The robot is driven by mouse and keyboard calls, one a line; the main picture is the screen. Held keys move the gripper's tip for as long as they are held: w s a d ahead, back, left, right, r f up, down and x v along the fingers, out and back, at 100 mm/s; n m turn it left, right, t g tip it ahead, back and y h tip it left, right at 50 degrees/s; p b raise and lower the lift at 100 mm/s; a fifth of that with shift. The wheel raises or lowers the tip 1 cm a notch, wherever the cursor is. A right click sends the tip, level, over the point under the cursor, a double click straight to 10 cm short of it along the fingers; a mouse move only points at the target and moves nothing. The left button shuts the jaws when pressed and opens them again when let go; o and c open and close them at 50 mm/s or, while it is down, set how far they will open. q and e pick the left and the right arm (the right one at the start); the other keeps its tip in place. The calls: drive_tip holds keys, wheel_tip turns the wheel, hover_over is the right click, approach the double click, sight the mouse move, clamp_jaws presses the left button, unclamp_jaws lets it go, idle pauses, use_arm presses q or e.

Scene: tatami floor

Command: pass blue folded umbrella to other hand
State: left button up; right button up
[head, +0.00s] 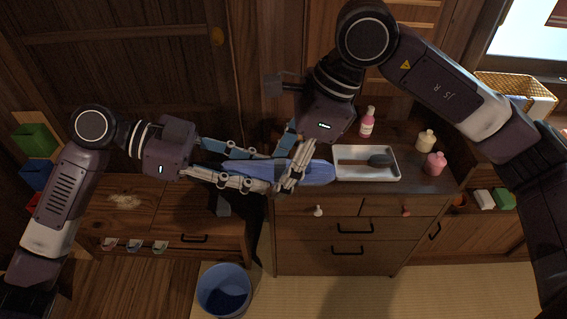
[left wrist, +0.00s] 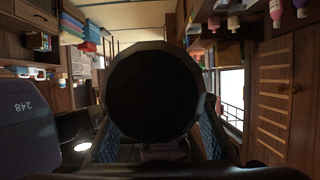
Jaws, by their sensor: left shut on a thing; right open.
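The blue folded umbrella (head: 322,172) is held level above the dresser front in the head view, its blue end reaching right toward the tray. My left gripper (head: 268,170) is shut on it from the left, and its fingers hide part of it. My right gripper (head: 291,158) comes down from above, open, with its fingers at the umbrella just right of the left fingertips. Whether they touch it I cannot tell. In the left wrist view a large dark round shape, likely the umbrella's end, fills the middle between my left fingers (left wrist: 158,142).
A pink bottle (head: 367,123), a cream bottle (head: 426,140) and a pink jar (head: 435,163) stand nearby. A blue bucket (head: 224,291) stands below on the floor, beside open tatami (head: 330,297).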

drive_tip(key=c, duration=1.3)
use_arm(q)
drive_tip(key=o, duration=1.4)
use_arm(e)
drive_tip(key=shift+c, duration=0.6)
